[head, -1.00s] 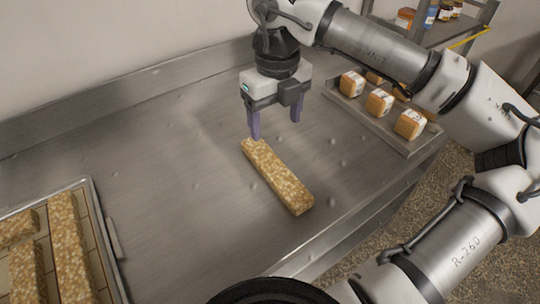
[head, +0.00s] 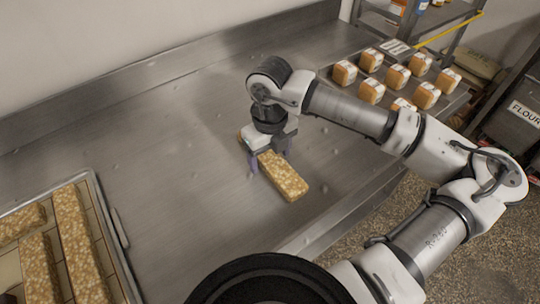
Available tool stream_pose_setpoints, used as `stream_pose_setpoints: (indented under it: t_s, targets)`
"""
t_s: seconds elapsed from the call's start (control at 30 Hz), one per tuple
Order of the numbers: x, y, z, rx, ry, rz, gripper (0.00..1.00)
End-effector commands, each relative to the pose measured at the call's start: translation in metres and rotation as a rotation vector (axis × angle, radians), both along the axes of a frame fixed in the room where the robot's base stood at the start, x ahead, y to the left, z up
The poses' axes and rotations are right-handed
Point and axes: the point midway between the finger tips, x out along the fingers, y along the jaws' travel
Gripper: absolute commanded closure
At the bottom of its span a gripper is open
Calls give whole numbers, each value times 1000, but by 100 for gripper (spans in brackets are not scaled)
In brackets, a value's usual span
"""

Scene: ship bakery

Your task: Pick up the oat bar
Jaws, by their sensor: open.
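A long, light-brown oat bar (head: 286,180) lies flat on the steel counter, its near end toward the lower right. My gripper (head: 269,166) is lowered over the bar's far half, pointing down. Its purple fingers are apart, one on the left side of the bar and the other on the right. The fingers look to be beside the bar; whether they touch it I cannot tell. Part of the bar's far half is hidden under the gripper, and a bit of its far end shows to the left.
A tray (head: 103,205) with several more oat bars stands at the left. Several small wrapped loaves (head: 397,77) sit on a tray at the back right. A shelf rack and a flour bin (head: 522,112) are beyond. The counter around the bar is clear.

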Motion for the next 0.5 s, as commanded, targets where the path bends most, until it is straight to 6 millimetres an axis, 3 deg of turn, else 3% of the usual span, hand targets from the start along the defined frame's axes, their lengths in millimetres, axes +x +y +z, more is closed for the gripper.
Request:
stream_pose_setpoints:
  t_s: [0.23,0.5]
  targets:
    - [0,0,-3,0,-2,0,29]
    - [0,0,-3,1,-1,0,63]
